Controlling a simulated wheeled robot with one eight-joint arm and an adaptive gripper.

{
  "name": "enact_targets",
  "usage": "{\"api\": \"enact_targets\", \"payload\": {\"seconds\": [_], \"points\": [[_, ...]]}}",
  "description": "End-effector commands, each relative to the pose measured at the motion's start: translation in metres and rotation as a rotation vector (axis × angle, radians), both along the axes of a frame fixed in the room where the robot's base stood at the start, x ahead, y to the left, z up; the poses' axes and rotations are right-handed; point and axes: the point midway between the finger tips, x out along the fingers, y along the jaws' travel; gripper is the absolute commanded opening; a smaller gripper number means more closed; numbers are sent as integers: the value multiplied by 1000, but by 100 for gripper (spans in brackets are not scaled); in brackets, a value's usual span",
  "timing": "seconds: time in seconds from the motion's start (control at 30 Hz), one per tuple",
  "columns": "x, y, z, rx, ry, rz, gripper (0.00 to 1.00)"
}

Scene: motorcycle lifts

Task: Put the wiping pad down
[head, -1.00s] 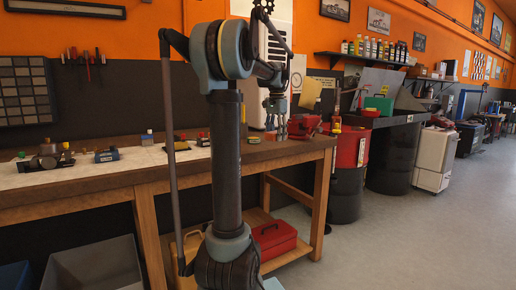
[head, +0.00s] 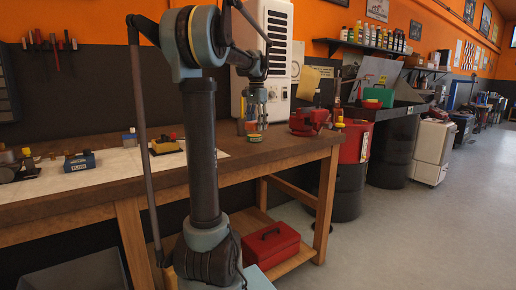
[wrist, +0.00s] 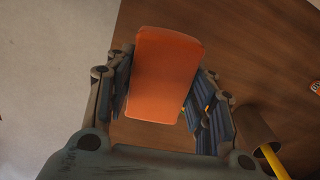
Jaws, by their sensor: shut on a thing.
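The wiping pad (wrist: 165,72) is an orange rounded slab in the wrist view. My gripper (wrist: 160,92) is shut on it, with dark ribbed fingers against its left and right sides. Behind the pad lies the brown workbench top (wrist: 265,60), with a pale area to the left. In the head view my gripper (head: 257,112) is above the right part of the workbench (head: 290,148), fingers pointing down. The pad is not clear there, and I cannot tell its height above the bench.
A small round tin (head: 256,137) is on the bench below my gripper. A red vise-like tool (head: 310,121) stands to the right. A yellow-topped block (head: 166,146) and a blue block (head: 79,162) lie left. A brown cup (wrist: 257,128) is right of my gripper in the wrist view.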

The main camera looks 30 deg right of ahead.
Motion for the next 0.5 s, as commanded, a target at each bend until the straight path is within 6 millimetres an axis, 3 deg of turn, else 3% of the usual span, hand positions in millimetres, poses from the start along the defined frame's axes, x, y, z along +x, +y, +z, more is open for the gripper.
{"api": "enact_targets", "payload": {"seconds": [0.5], "points": [[2, -29, 14, -1, 1, -149, 23]]}}
